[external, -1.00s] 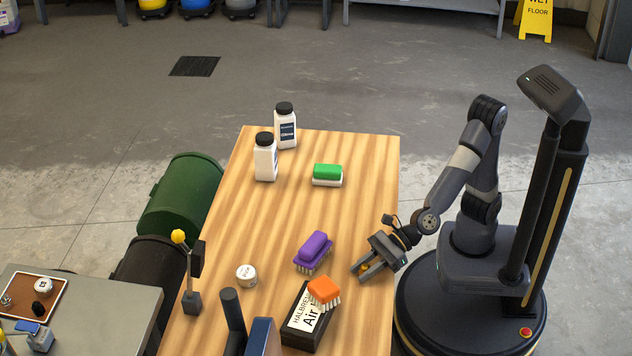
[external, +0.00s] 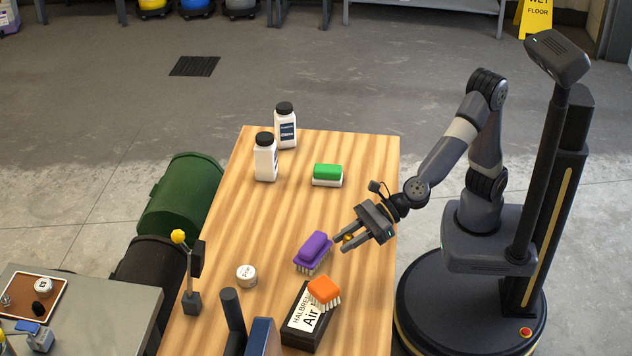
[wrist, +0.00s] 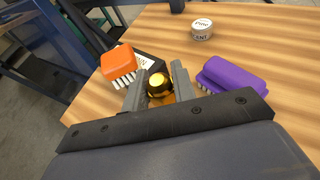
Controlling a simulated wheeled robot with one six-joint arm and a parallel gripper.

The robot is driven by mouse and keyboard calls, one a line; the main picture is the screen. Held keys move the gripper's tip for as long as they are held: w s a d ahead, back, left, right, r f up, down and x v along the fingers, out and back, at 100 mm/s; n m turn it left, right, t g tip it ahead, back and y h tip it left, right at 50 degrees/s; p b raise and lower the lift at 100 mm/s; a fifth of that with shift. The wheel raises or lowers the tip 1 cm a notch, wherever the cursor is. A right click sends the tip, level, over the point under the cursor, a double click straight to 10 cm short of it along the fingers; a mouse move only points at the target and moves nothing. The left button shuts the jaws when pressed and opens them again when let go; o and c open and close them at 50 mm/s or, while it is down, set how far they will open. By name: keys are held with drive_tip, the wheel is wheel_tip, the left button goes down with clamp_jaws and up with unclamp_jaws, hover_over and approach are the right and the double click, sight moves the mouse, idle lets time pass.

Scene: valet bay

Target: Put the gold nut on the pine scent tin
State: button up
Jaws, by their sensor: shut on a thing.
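My gripper (external: 346,242) is shut on the gold nut (wrist: 159,84), which sits between the two grey fingers in the wrist view. The nut also shows as a small gold spot in the external view (external: 348,238). My gripper is raised above the right side of the table. The pine scent tin (external: 247,275) is a small round white tin standing on the table, left of the purple brush and apart from my gripper. In the wrist view the tin (wrist: 202,30) is at the top, farther out than the nut, its lid bare.
A purple brush (external: 314,249) stands between my gripper and the tin. An orange brush (external: 323,291) rests on a dark box (external: 299,326) nearby. A green brush (external: 327,174) and two white bottles (external: 265,160) stand farther back. A yellow-knobbed lever (external: 190,299) is left of the tin.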

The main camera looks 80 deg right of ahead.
drive_tip(key=w+a+r+m+t+h+p, duration=0.1)
drive_tip(key=w+a+r+p, duration=0.1)
drive_tip(key=w+p, duration=0.3)
drive_tip(key=w+a+r+m+h+p, duration=0.1)
drive_tip(key=w+a+r+p, duration=0.15)
drive_tip(key=w, duration=0.55)
drive_tip(key=m+h+p, duration=0.3)
drive_tip(key=h+p, duration=0.1)
drive_tip(key=p, duration=0.6)
hover_over(242, 274)
wheel_tip(242, 274, down, 4)
drive_tip(key=r, duration=0.1)
drive_tip(key=shift+t, duration=0.5)
wheel_tip(242, 274, down, 10)
drive_tip(key=shift+f, duration=0.1)
drive_tip(key=shift+f+b, duration=0.25)
drive_tip(key=shift+b, duration=0.05)
drive_tip(key=o, duration=1)
drive_tip(key=shift+r, duration=0.15)
